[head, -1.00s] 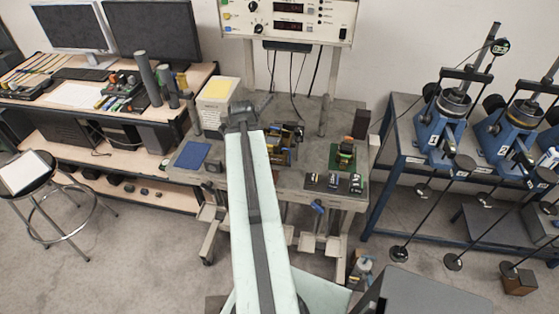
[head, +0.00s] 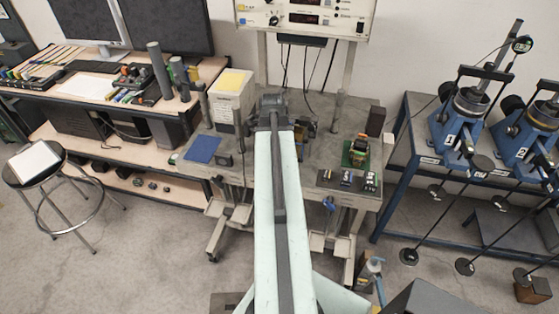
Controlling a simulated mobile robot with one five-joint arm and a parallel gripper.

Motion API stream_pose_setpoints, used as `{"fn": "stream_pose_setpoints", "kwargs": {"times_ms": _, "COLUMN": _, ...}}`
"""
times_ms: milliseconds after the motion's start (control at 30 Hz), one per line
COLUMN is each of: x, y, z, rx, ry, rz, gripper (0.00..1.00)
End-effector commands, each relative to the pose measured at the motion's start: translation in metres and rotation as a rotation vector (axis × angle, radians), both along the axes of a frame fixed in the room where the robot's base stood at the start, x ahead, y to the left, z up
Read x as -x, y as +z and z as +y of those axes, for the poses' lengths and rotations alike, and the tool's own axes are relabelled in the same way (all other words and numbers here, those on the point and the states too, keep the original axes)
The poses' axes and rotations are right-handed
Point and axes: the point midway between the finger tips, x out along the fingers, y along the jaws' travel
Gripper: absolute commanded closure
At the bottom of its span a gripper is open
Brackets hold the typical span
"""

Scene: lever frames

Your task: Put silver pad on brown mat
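My arm reaches forward from the bottom, and my gripper (head: 272,108) is a small dark shape over the middle of the grey worktable (head: 232,176). Its fingers are too small and dark to tell open from shut. I cannot make out a clear silver pad. I cannot make out a brown mat either; my arm hides part of the table's middle. A pale flat pad (head: 35,160) lies on the round stool at the left, well away from my gripper. A blue mat (head: 202,149) lies on the worktable left of my gripper.
A pale box with a yellow top (head: 231,82) stands left of my gripper. An instrument panel (head: 305,15) is above the table's back. Small parts (head: 346,177) and a dark brown block (head: 376,121) stand at right.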

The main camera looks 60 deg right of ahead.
Motion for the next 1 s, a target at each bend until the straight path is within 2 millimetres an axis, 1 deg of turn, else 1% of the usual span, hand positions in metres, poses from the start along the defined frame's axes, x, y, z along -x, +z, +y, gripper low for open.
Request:
{"fn": "stream_pose_setpoints", "kwargs": {"times_ms": 33, "x": 0.002, "y": -0.016, "z": -0.001, "rx": 0.0, "ry": -0.004, "rz": 0.0, "gripper": 1.0}}
{"fn": "stream_pose_setpoints", "kwargs": {"times_ms": 267, "x": 0.004, "y": -0.011, "z": -0.003, "rx": 0.0, "ry": -0.008, "rz": 0.0, "gripper": 1.0}}
{"fn": "stream_pose_setpoints", "kwargs": {"times_ms": 433, "x": 0.005, "y": -0.017, "z": -0.004, "rx": 0.0, "ry": -0.01, "rz": 0.0, "gripper": 1.0}}
{"fn": "stream_pose_setpoints", "kwargs": {"times_ms": 467, "x": 0.005, "y": -0.015, "z": -0.004, "rx": 0.0, "ry": -0.01, "rz": 0.0, "gripper": 0.5}}
{"fn": "stream_pose_setpoints", "kwargs": {"times_ms": 500, "x": 0.005, "y": -0.015, "z": -0.004, "rx": 0.0, "ry": -0.01, "rz": 0.0, "gripper": 0.39}}
{"fn": "stream_pose_setpoints", "kwargs": {"times_ms": 533, "x": 0.005, "y": -0.015, "z": -0.004, "rx": 0.0, "ry": -0.01, "rz": 0.0, "gripper": 0.37}}
{"fn": "stream_pose_setpoints", "kwargs": {"times_ms": 833, "x": 0.005, "y": -0.014, "z": -0.004, "rx": 0.0, "ry": -0.011, "rz": 0.0, "gripper": 0.37}}
{"fn": "stream_pose_setpoints", "kwargs": {"times_ms": 933, "x": 0.005, "y": -0.008, "z": -0.004, "rx": 0.0, "ry": -0.011, "rz": 0.0, "gripper": 0.37}}
{"fn": "stream_pose_setpoints", "kwargs": {"times_ms": 1000, "x": 0.005, "y": -0.001, "z": -0.004, "rx": 0.0, "ry": -0.011, "rz": 0.0, "gripper": 0.37}}
